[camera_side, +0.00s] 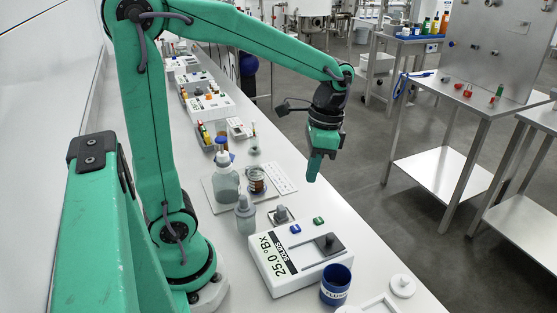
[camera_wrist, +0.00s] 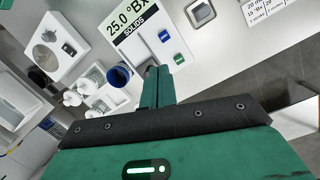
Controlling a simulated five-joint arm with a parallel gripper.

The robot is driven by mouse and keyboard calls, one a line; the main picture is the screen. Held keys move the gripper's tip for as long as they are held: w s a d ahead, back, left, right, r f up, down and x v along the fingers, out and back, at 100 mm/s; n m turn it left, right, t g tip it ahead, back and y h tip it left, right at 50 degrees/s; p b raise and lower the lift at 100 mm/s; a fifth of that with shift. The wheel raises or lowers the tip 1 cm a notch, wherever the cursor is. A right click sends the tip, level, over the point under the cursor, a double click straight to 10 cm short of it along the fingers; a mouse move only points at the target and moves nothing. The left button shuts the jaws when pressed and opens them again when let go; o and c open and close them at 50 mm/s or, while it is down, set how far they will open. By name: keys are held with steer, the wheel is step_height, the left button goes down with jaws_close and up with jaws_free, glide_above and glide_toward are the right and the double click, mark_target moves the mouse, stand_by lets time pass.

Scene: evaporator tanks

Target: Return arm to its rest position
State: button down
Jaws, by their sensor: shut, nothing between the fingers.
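My green arm reaches from the left over the white bench in the side view. My gripper (camera_side: 314,172) hangs in the air above the bench, pointing down, with its fingers together and empty. In the wrist view my gripper (camera_wrist: 157,75) also shows shut with nothing between its fingers. Below it is the white refractometer (camera_side: 300,262), whose display reads 25.0 °Bx. It also shows in the wrist view (camera_wrist: 160,18). My gripper touches nothing that I can see.
A blue cup (camera_side: 336,284) stands by the refractometer's front right corner. Two bottles, a large one (camera_side: 226,182) and a smaller one (camera_side: 245,214), and a jar (camera_side: 256,180) stand near my arm's base. A steel table (camera_side: 455,100) is at right, across open floor.

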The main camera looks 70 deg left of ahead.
steer(key=s+r+n+t, duration=0.4)
steer(key=s+t, duration=0.3)
steer(key=shift+s+d+r+n+t, duration=0.15)
steer(key=shift+d+r+n+t, duration=0.15)
steer(key=shift+d+r, duration=0.1)
